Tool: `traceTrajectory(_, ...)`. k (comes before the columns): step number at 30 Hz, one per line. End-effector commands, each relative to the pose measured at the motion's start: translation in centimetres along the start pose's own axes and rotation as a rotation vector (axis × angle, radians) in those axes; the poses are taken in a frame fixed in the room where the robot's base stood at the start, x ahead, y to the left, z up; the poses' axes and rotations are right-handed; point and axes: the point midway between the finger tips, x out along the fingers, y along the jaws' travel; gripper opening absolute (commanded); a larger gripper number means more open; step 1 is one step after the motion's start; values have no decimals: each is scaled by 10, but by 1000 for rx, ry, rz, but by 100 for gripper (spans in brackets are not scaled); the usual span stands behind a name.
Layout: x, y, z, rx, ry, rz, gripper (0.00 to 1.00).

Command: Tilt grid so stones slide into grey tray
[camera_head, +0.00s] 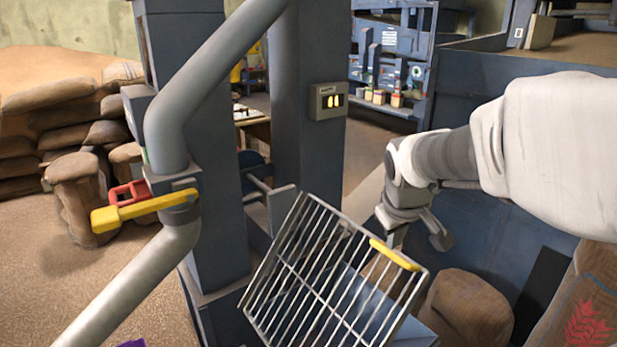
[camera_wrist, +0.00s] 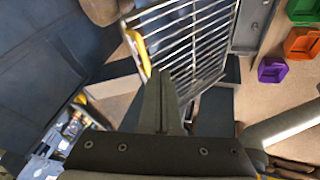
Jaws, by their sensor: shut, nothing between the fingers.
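The metal grid (camera_head: 320,270) stands steeply tilted, with a yellow grip (camera_head: 395,255) on its upper right edge. No stones show on its bars in either view. In the wrist view the grid (camera_wrist: 195,45) fills the upper middle and its yellow grip (camera_wrist: 139,52) is just above and left of my fingertips. My gripper (camera_wrist: 160,76) is shut and empty, close to the grip; contact cannot be told. In the head view my gripper is partly hidden behind the grid's right side. No grey tray can be made out clearly; a blue-grey surface (camera_head: 380,312) shows behind the bars.
A pipe with a yellow lever (camera_head: 143,209) runs at the left, beside blue-grey columns (camera_head: 309,140). Sacks (camera_head: 468,310) stand right of the grid. Green (camera_wrist: 304,11), orange (camera_wrist: 301,44) and purple (camera_wrist: 272,70) trays lie on the floor in the wrist view.

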Motion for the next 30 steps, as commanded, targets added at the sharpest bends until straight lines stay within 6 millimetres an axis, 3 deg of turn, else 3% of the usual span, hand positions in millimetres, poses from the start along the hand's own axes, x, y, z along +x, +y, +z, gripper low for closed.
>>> traceTrajectory(6,51,31,-40,-93,-6,-20,0)
traceTrajectory(12,95,51,-60,-151,6,-43,0)
traceTrajectory(23,128,59,-69,-179,19,-55,0)
traceTrajectory(30,165,56,-69,-180,16,-57,0)
